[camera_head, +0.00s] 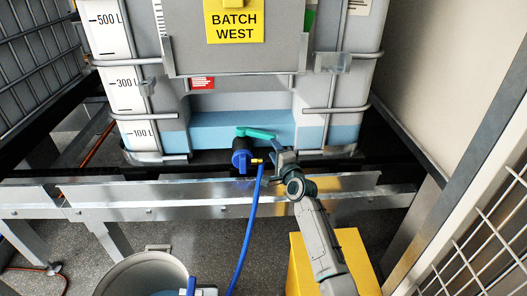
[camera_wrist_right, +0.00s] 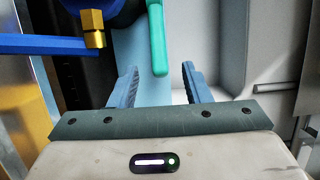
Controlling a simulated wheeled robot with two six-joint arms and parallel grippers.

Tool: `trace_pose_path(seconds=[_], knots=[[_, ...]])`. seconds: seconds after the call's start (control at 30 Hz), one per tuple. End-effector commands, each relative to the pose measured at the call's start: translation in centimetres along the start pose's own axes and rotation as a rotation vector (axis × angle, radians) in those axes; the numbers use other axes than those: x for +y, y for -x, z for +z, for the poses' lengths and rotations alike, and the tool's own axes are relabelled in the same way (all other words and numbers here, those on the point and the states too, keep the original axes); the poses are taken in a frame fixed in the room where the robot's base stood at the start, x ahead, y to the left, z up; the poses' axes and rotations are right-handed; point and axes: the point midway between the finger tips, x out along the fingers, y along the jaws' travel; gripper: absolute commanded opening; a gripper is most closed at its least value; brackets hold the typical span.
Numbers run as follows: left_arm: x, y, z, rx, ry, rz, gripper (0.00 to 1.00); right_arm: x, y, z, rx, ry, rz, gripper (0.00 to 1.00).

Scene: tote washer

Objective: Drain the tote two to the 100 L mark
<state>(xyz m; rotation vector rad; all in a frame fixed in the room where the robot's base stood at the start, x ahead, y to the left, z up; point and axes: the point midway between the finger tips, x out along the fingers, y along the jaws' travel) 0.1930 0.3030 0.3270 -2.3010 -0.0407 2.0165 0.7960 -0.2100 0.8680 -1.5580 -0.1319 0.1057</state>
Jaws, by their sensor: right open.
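A caged tote (camera_head: 225,92) with a yellow "BATCH WEST" sign stands in the middle of the head view; no tote number is readable. Its scale strip (camera_head: 121,90) shows 500 L, 300 L and 100 L. Blue liquid (camera_head: 215,125) fills its lower part, its top edge appearing somewhat above the 100 L mark. The outlet valve (camera_head: 241,160) has a teal handle (camera_head: 256,134) pointing right. My right gripper (camera_head: 276,153) is open at the handle's end. In the right wrist view the handle (camera_wrist_right: 157,40) hangs just ahead of and between the fingers (camera_wrist_right: 160,88).
A blue hose (camera_head: 247,230) runs down from a brass fitting (camera_head: 257,161). A grey bucket (camera_head: 145,272) stands below left; a small blue-and-white part by its rim is unclear. A metal beam (camera_head: 150,192) crosses below the valve. A yellow block (camera_head: 354,250) and wire mesh (camera_head: 485,250) lie right.

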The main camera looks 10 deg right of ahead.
Motion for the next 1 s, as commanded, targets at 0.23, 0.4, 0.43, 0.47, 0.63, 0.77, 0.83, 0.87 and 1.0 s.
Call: trace_pose_path(seconds=[0.23,0.4,0.43,0.47,0.63,0.77,0.83,0.87,1.0], knots=[[0.1,-0.1,-1.1,0.005,-0.001,0.000,0.00,0.2,0.0,-0.3,-0.026,0.007,0.018,0.44],[0.1,0.5,-1.9,0.008,-0.002,0.000,0.00,0.1,-2.3,-0.2,-0.025,0.006,0.017,0.44],[0.2,0.7,-2.1,0.009,-0.003,0.000,0.00,0.2,-2.9,-0.2,-0.025,0.006,0.017,0.44],[0.2,0.9,-2.4,0.011,-0.003,0.000,0.00,0.3,-3.4,-0.2,-0.026,0.007,0.017,0.44],[0.3,2.7,-4.2,0.018,-0.005,0.000,0.00,0.4,-6.5,-0.1,-0.025,0.007,0.017,0.44],[0.3,4.3,-5.4,0.022,-0.007,0.000,0.00,0.4,-8.2,0.0,-0.025,0.007,0.017,0.44],[0.4,5.1,-6.0,0.025,-0.008,0.000,0.00,0.4,-8.9,0.0,-0.025,0.007,0.017,0.44],[0.4,5.4,-6.2,0.026,-0.008,0.000,0.00,0.4,-9.1,0.0,-0.025,0.007,0.017,0.44],[0.4,6.5,-6.8,0.028,-0.009,0.000,0.00,0.4,-9.9,0.0,-0.025,0.008,0.018,0.44]])
